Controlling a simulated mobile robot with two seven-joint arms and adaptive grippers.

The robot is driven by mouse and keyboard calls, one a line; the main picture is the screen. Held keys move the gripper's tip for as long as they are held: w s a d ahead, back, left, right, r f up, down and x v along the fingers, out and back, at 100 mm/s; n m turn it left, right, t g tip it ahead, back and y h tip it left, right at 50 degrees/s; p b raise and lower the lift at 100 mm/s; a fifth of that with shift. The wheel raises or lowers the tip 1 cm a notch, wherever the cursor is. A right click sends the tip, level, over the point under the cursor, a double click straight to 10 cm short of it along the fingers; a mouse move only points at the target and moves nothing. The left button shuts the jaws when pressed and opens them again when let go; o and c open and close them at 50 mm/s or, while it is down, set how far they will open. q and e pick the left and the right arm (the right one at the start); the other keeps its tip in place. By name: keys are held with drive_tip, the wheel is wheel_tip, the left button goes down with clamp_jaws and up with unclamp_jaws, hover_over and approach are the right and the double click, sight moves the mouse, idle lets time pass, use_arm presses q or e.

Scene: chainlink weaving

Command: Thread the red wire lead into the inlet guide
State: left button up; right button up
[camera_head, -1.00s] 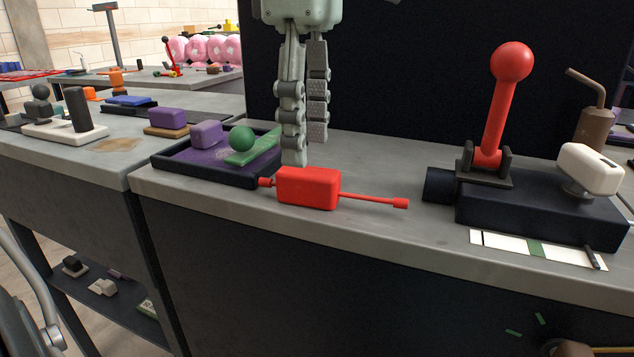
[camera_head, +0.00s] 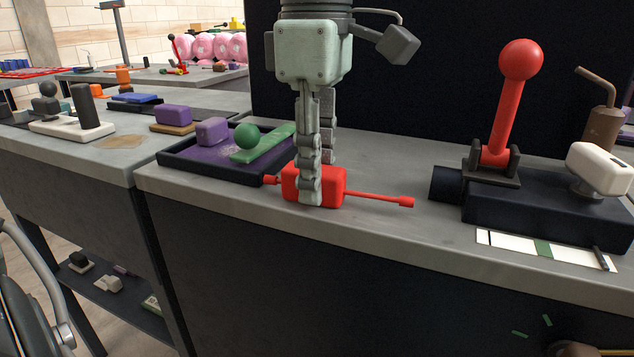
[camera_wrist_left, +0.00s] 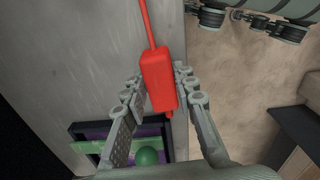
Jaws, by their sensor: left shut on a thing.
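The red wire lead (camera_head: 333,185) is a red block with a thin rod ending in a small tip, lying on the grey bench. Its rod points right, toward the dark cylinder on the navy block's left end, which looks like the inlet guide (camera_head: 446,184); a gap separates them. My left gripper (camera_head: 318,186) points down and is shut on the red block, one finger on the near side and one behind. The left wrist view also shows the block (camera_wrist_left: 160,82) between the fingers. Grey jointed links at that view's top right look like my right gripper (camera_wrist_left: 240,18); their state is unclear.
A dark tray (camera_head: 225,172) with a purple block, green bar and green ball stands just left of the lead. The navy block (camera_head: 540,205) carries a red lever (camera_head: 508,105) and a white knob. A striped white strip (camera_head: 515,246) lies before it.

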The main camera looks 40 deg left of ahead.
use_arm(q)
clamp_jaws()
drive_tip(key=shift+r, duration=0.55)
drive_tip(key=r, duration=0.2)
drive_tip(key=s+r, duration=0.1)
drive_tip(key=shift+a+r, duration=0.2)
drive_tip(key=shift+r, duration=0.2)
drive_tip(key=s+a+r, duration=0.5)
drive_tip(key=s+r, duration=0.1)
drive_tip(key=s, duration=0.2)
drive_tip(key=shift+m, duration=0.4)
drive_tip(key=w+f+p, duration=0.1)
drive_tip(key=w, duration=0.3)
drive_tip(key=w+a+f+p, duration=0.1)
drive_tip(key=w+f+p, duration=0.1)
drive_tip(key=w, duration=0.3)
drive_tip(key=w+f+p, duration=0.1)
drive_tip(key=w+f, duration=0.1)
drive_tip(key=w, duration=0.3)
drive_tip(key=shift+a, duration=0.3)
use_arm(e)
drive_tip(key=s+d+f+g, duration=0.1)
drive_tip(key=s+d+f, duration=0.1)
drive_tip(key=f, duration=1)
drive_tip(key=shift+s+d, duration=0.2)
drive_tip(key=shift+s, duration=0.35)
